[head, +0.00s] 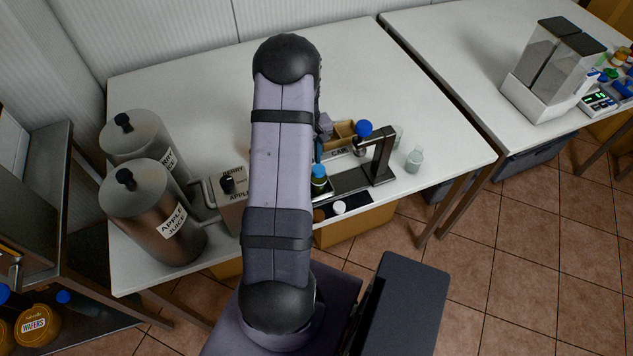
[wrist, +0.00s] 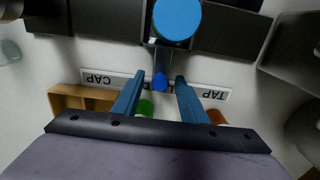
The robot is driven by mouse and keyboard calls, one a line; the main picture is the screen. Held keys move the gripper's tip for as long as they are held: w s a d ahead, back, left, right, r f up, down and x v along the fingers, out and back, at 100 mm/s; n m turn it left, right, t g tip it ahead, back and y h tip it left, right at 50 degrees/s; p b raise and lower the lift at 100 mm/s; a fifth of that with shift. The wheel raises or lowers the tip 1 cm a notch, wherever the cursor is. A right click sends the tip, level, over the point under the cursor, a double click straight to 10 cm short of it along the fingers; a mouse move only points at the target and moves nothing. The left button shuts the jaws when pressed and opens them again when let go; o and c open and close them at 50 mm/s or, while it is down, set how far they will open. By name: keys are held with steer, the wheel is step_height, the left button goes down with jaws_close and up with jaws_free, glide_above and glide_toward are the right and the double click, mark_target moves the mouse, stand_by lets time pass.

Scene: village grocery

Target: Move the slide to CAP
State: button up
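A white strip in the wrist view reads CAP (wrist: 100,78) at its left end and TAP (wrist: 212,94) at its right end, both upside down. A small blue knob (wrist: 160,81) on a grey stem, seemingly the slide's handle, stands over the strip between the two words. My gripper (wrist: 160,76) is open, with one blue finger on each side of the knob; I see gaps, but cannot tell the depth. In the head view my arm hides the gripper and much of the rail (head: 350,181). A green bottle with a blue cap (head: 319,176) shows beside the arm.
A wooden box (head: 342,133) sits behind. Two juice urns (head: 160,215) stand at left.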

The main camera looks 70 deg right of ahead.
steer(key=c, duration=0.8)
steer(key=shift+s, duration=0.1)
